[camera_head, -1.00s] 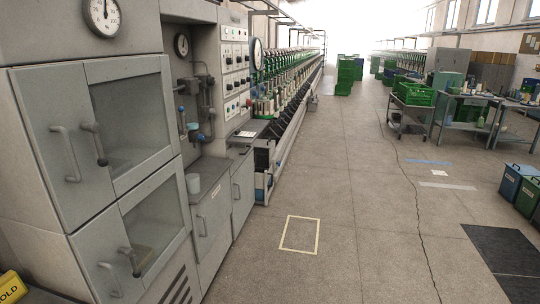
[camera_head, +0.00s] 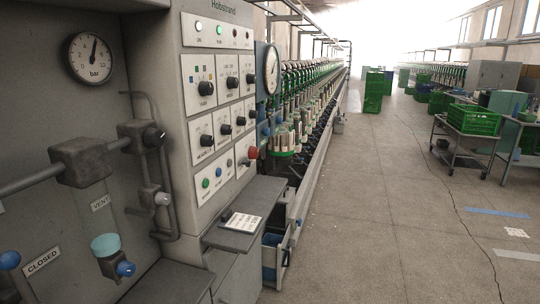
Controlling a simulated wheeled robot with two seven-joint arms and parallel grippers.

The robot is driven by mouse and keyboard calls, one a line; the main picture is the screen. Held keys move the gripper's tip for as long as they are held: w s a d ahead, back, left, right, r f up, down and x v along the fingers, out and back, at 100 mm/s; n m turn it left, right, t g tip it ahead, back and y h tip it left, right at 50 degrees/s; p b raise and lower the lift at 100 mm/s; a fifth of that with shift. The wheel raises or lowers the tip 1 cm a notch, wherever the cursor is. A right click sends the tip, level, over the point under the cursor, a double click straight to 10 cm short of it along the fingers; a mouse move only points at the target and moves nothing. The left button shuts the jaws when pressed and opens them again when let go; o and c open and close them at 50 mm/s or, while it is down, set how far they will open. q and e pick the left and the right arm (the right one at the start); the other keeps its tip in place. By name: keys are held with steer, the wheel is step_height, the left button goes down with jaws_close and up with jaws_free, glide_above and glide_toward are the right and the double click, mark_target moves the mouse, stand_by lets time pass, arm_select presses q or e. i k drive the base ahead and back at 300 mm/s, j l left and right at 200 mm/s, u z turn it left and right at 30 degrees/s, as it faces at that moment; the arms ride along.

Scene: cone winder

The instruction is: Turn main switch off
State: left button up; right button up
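The grey control panel (camera_head: 217,95) of the cone winder stands left of centre, seen at an angle. It carries rows of black rotary knobs, small lamps and push buttons. A red knob (camera_head: 252,153) sticks out near its lower right corner. The panel labels are too small to read, so I cannot tell for certain which control is the main switch or how it is set. Neither of my grippers shows.
A small shelf (camera_head: 238,229) with a white card juts out below the panel. Pipes, a pressure gauge (camera_head: 90,57) and a valve with a blue knob (camera_head: 125,269) fill the left. Open floor (camera_head: 380,220) lies to the right. A cart (camera_head: 459,145) holds a green crate.

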mark_target(253, 153)
steer(key=i+u, duration=0.15)
steer(key=i, duration=0.55)
steer(key=i+l+u, duration=0.15)
steer(key=i, duration=0.5)
steer(key=l, duration=0.05)
